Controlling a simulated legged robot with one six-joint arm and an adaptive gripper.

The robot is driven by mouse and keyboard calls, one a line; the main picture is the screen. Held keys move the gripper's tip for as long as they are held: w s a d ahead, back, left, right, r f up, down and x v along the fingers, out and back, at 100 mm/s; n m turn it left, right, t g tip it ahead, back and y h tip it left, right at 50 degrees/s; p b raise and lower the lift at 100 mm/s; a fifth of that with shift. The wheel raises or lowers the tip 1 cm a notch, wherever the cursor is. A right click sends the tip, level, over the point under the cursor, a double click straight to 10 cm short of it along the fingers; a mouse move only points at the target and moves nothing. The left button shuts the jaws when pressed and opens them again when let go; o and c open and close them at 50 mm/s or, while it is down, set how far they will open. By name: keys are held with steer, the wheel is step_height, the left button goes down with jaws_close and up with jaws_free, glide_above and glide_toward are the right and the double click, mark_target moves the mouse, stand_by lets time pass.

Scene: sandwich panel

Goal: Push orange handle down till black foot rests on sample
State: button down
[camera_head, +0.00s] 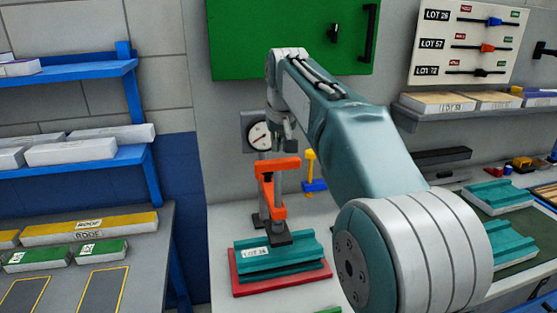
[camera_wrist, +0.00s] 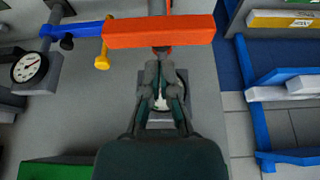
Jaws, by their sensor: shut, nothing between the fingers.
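The orange handle (camera_head: 266,165) is a block on the upright press in the head view. In the wrist view the orange handle (camera_wrist: 160,31) is a wide bar just beyond my fingertips. My gripper (camera_head: 289,147) points down, shut and empty, just above the handle's right part; contact is not clear. Its closed fingers also show in the wrist view (camera_wrist: 162,62). The black foot (camera_head: 281,239) is below, at the top of the teal ribbed sample (camera_head: 300,249), labelled LOT 26. I cannot tell whether foot and sample touch. The sample lies on a red base (camera_head: 283,284).
A dial gauge (camera_head: 261,136) stands behind the press. A yellow-and-blue lever (camera_head: 311,165) is to its right. A blue shelf (camera_head: 90,158) with white blocks is at left. More teal panels (camera_head: 487,195) lie at right. My arm hides part of the bench.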

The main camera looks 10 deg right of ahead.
mark_target(278, 168)
steer(key=shift+f, duration=0.75)
steer(key=shift+f, duration=0.3)
steer(key=shift+f, duration=2.85)
steer(key=shift+r, duration=3.1)
steer(key=shift+s, duration=0.1)
